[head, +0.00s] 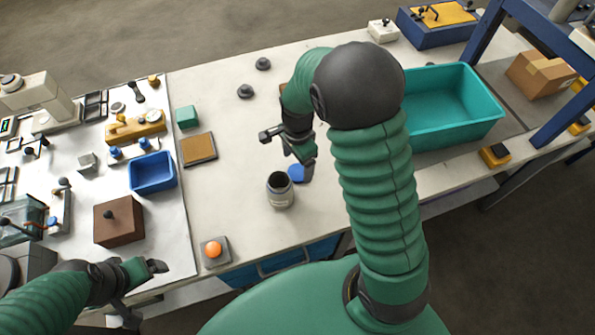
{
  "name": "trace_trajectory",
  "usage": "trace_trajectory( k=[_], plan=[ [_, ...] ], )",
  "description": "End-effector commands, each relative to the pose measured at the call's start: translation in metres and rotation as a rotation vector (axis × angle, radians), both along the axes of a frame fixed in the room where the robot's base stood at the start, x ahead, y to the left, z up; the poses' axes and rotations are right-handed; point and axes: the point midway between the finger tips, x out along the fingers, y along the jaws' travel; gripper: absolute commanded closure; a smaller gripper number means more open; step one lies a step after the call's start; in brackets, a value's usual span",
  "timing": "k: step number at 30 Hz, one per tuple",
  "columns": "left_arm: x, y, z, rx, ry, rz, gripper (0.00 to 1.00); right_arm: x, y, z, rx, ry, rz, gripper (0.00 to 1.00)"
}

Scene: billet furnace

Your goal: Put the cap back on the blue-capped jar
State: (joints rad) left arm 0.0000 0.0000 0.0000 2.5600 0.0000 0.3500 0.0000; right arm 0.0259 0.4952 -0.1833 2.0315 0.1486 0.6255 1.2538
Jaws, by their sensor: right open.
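The jar (281,192) stands upright and open on the pale table, with a dark mouth and a grey label. The blue cap (296,173) appears to lie flat on the table just behind and right of the jar, partly hidden by a finger of my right gripper. My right gripper (287,155) is open, with its fingers spread above and behind the jar and cap; one finger is over or close to the cap's right edge. I cannot tell whether it touches the cap. My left gripper (145,292) is open and empty at the lower left, far from the jar.
An orange button box (215,252) is at the table's front edge. A brown-topped pad (198,150) and a blue bin (153,173) lie to the left. A teal tub (450,105) stands right, beyond my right arm. The table left of the jar is clear.

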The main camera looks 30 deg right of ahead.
Motion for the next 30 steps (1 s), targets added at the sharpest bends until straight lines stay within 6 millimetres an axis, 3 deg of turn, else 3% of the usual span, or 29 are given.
trace_trajectory(
  k=[9, 21, 30],
  plan=[
    [0.000, 0.000, 0.002, 0.000, 0.000, 0.000, 0.12, 0.006, -0.005, -0.046, 0.001, 0.004, 0.000, 0.17],
    [0.000, 0.000, 0.002, 0.000, 0.000, 0.000, 0.12, 0.006, -0.005, -0.050, 0.000, 0.001, 0.000, 0.17],
    [0.000, 0.000, 0.002, 0.000, 0.000, 0.000, 0.12, 0.007, -0.005, -0.050, 0.000, 0.001, 0.000, 0.57]
  ],
)
